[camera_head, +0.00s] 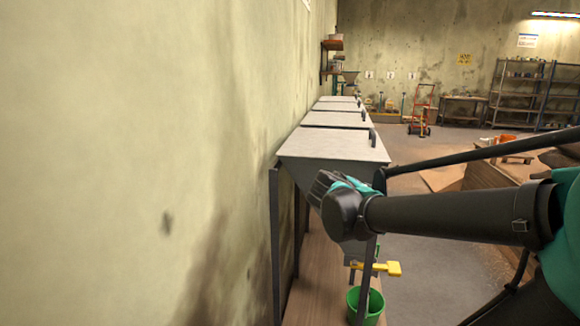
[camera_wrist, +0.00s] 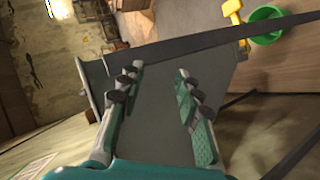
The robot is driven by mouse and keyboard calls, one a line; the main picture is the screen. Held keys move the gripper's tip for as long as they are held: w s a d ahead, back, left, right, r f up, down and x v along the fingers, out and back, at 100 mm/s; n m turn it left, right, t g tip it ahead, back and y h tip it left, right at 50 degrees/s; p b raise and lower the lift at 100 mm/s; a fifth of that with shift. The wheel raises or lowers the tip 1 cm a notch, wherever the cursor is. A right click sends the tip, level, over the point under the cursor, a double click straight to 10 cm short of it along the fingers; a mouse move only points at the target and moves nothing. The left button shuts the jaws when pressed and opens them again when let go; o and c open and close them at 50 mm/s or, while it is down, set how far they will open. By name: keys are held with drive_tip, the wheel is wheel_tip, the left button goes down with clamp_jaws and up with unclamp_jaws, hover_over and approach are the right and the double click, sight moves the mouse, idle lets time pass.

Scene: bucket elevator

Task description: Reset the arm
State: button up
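My arm reaches in from the right in the head view, and its wrist end is beside the front of the nearest grey hopper (camera_head: 330,145). My gripper shows in the wrist view (camera_wrist: 160,76) with its two fingers spread apart. It is open, with nothing held between the fingers. A grey metal surface of the hopper (camera_wrist: 160,110) lies beyond the fingers; I cannot tell whether they touch it. In the head view my wrist hides the fingertips and part of the hopper's lower body.
A yellow handle (camera_head: 378,268) sits below the hopper, above a green bucket (camera_head: 366,304). Dark metal legs (camera_head: 276,245) and the wall (camera_head: 150,150) bound the left side. More hoppers (camera_head: 335,119) stand behind. Wooden crates (camera_head: 500,185) stand at right; grey floor lies between.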

drive_tip(key=s+d+f+m+g+y, duration=0.1)
drive_tip(key=s+f+m+g+y, duration=0.1)
drive_tip(key=s+f, duration=0.35)
drive_tip(key=s+d+f+m+g+y, duration=0.1)
drive_tip(key=s+f+g, duration=0.15)
drive_tip(key=f, duration=0.55)
drive_tip(key=s+a+f+m+g+y, duration=0.1)
drive_tip(key=s+a+f+m+y, duration=0.2)
drive_tip(key=s+f, duration=0.6)
drive_tip(key=shift+s+a+f+y, duration=0.25)
drive_tip(key=shift+a+f+y, duration=0.6)
drive_tip(key=shift+a+y, duration=0.3)
drive_tip(key=shift+d, duration=0.1)
